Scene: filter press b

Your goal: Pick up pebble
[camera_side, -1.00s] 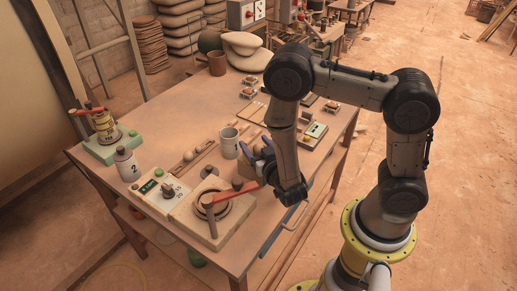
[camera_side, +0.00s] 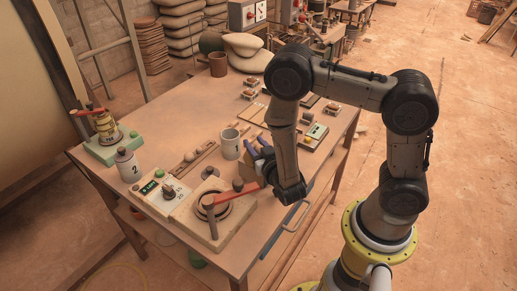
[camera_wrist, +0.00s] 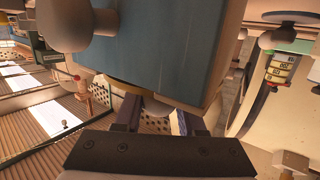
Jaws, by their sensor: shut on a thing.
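My gripper (camera_side: 254,152) is low over the right front part of the table, just right of the pale mug (camera_side: 230,147). Its two purple fingers also show in the wrist view (camera_wrist: 158,112). They are shut on a small pale thing between them, which seems to be the pebble (camera_wrist: 158,106). It is partly hidden by the fingers and the large blue-faced block in front. In the side view I cannot make out the pebble apart from the fingers.
A round press plate with a red-handled lever (camera_side: 236,195) stands close to the gripper, in front. A labelled control box (camera_side: 165,191) and a bottle (camera_side: 127,165) stand left. A brown pot (camera_side: 217,64) stands at the back. The wooden table (camera_side: 165,120) has free room at back left.

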